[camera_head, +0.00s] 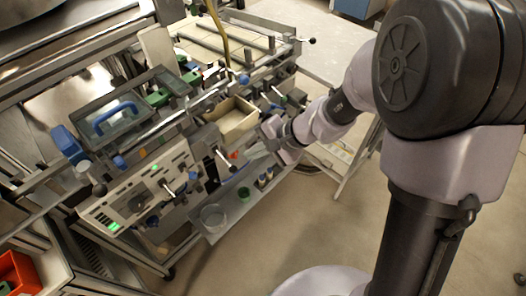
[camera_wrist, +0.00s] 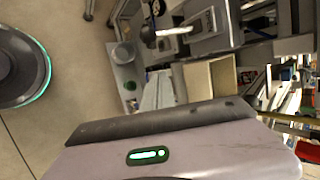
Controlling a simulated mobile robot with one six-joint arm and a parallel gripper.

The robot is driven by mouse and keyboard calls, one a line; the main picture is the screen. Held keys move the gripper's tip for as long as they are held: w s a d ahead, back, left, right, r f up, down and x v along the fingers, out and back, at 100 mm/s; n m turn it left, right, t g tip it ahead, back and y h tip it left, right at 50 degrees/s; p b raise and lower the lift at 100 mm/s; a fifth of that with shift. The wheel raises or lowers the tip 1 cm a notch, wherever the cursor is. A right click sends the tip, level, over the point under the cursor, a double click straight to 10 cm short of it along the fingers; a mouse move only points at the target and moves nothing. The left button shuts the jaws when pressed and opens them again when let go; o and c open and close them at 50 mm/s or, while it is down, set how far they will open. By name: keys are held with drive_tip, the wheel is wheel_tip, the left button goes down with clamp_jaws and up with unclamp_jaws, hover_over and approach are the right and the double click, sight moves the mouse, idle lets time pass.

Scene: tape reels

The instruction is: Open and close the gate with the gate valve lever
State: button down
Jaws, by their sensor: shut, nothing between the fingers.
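A lever with a pale metal bar (camera_wrist: 175,31) and a black knob (camera_wrist: 148,36) shows at the top of the wrist view. It stands out from a grey machine plate (camera_wrist: 208,22). In the head view, a similar lever (camera_head: 222,154) shows on the machine's front, left of my gripper. I cannot tell for certain which lever works the gate, and the gate itself is not clear. My gripper (camera_head: 258,150) is shut and empty, in front of the machine and apart from the lever. Its grey fingers (camera_wrist: 159,90) show in the wrist view.
A beige open box (camera_head: 233,120) sits in the machine above my gripper. A tray (camera_head: 221,226) below holds a clear round container (camera_head: 213,216), a green cup (camera_head: 244,193) and small bottles. A control panel (camera_head: 138,196) is at left.

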sight(226, 162)
drive_tip(key=shift+s+a+b, duration=0.35)
drive_tip(key=shift+s+a, duration=0.9)
drive_tip(key=shift+s, duration=0.25)
drive_tip(key=shift+r, duration=0.1)
drive_tip(key=p, duration=0.3)
drive_tip(key=shift+r, duration=0.35)
drive_tip(key=shift+r+g+h+p, duration=0.2)
drive_tip(key=shift+g+h+p, duration=0.25)
drive_tip(key=shift+p, duration=0.5)
